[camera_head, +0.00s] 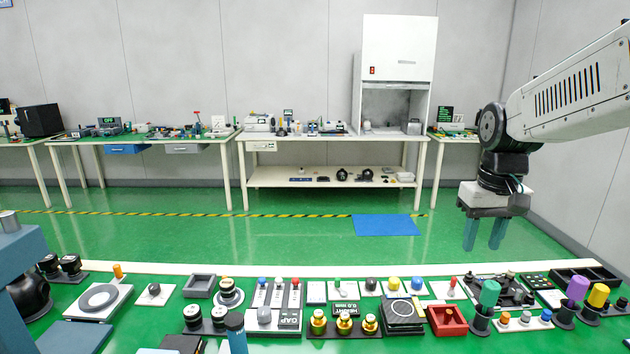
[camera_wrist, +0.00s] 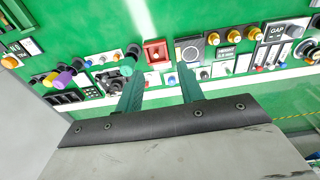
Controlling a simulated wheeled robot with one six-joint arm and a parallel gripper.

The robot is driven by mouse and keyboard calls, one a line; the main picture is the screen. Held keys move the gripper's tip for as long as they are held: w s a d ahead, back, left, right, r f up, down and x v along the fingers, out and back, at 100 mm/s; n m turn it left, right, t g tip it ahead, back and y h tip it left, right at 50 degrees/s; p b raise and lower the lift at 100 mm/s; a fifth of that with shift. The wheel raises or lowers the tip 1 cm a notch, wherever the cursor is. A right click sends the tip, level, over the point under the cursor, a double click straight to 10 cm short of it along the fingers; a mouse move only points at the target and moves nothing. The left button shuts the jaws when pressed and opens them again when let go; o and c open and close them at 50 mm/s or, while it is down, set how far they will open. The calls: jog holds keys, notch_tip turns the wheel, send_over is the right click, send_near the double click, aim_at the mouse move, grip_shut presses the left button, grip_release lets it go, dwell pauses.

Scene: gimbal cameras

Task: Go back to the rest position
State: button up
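My gripper (camera_head: 482,245) hangs at the right of the head view, fingers pointing down. It is above and beyond the far edge of the green bench. Its two teal fingers are apart with nothing between them. In the wrist view my gripper (camera_wrist: 161,82) also shows open and empty. The bench items lie beyond the fingertips there, and a red box (camera_wrist: 156,51) appears just past the gap between them. My arm reaches in from the right edge of the head view.
The green bench in front holds several items, including the red box (camera_head: 447,320), a teal-topped knob (camera_head: 489,293), a purple knob (camera_head: 577,288) and brass knobs (camera_head: 343,323). A white table (camera_head: 335,141) with a fume hood (camera_head: 398,60) stands by the far wall. Green floor between is clear around a blue mat (camera_head: 386,225).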

jog(key=s+a, duration=0.2)
jog(key=s, duration=1)
jog(key=s+a+f, duration=0.1)
jog(key=s+a, duration=0.1)
jog(key=s, duration=1)
jog(key=shift+s+a+f+t, duration=0.25)
jog(key=shift+t, duration=0.05)
